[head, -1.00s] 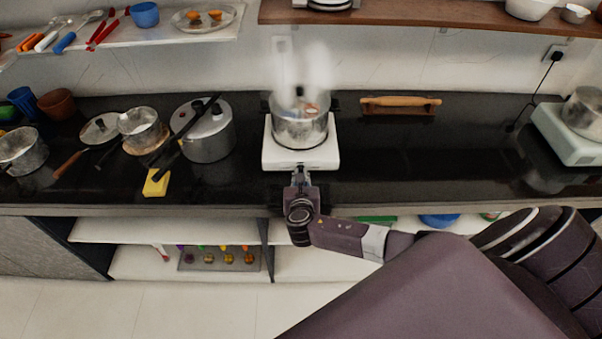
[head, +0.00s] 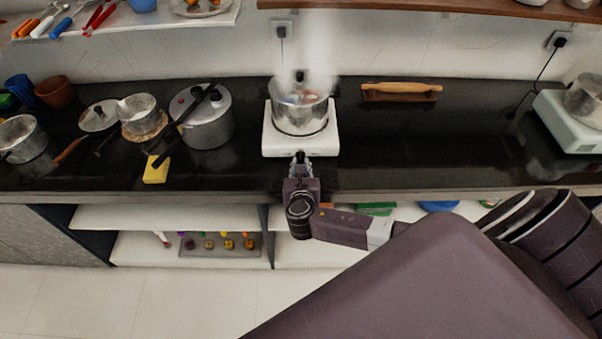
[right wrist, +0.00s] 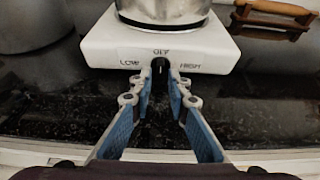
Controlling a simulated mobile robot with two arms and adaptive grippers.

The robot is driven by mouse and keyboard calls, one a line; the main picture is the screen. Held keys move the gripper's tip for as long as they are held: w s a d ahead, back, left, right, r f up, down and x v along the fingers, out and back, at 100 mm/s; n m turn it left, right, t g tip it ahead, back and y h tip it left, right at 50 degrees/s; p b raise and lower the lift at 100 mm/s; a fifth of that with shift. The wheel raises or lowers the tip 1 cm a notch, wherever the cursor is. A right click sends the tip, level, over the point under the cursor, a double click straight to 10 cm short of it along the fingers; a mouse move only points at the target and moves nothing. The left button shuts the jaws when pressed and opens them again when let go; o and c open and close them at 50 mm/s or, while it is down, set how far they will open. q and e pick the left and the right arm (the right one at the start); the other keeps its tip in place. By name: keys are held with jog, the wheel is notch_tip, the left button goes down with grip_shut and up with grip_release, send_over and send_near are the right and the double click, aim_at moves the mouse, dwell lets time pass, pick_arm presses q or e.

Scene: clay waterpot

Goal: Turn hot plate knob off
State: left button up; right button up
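The hot plate (head: 278,142) is a white block on the black counter, under a steaming metal pot (head: 300,116). My right gripper (head: 300,160) is at the front of the plate. Its blue-padded fingers (right wrist: 160,82) stand one on each side of the knob, with narrow gaps that look open; contact is not clear. My left gripper is not in view.
A lidded pot (head: 208,125) and a yellow sponge (head: 156,170) are left of the hot plate. A rolling pin on its stand (head: 402,90) lies at the back right. A white appliance (head: 560,120) is far right. Counter between is clear. Open shelves are below.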

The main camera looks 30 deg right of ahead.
jog(key=v, duration=0.9)
jog(key=shift+s, duration=0.2)
jog(key=shift+a, duration=0.15)
jog(key=s+f+m+g+y+b, duration=0.25)
jog(key=s+f+m, duration=0.45)
jog(key=f, duration=0.8)
jog(key=s+f+m+g+y+b, duration=0.1)
jog(key=s+f+m+g, duration=0.5)
jog(key=f, duration=1)
jog(key=s+a+f+m+y, duration=0.1)
jog(key=s+f+m, duration=0.3)
jog(key=s, duration=0.5)
jog(key=s+a+f+m+g+y+b, duration=0.1)
jog(key=s+a+f+m, duration=0.2)
jog(key=s, duration=0.7)
jog(key=s+a+f+m+g+y+b, duration=0.1)
jog(key=s+a+f+m, duration=0.1)
jog(key=s+f+m, duration=0.5)
jog(key=s+f, duration=0.1)
jog(key=s, duration=0.2)
jog(key=shift+f, duration=0.15)
jog(key=shift+s+y, duration=0.1)
jog(key=shift+y, duration=0.15)
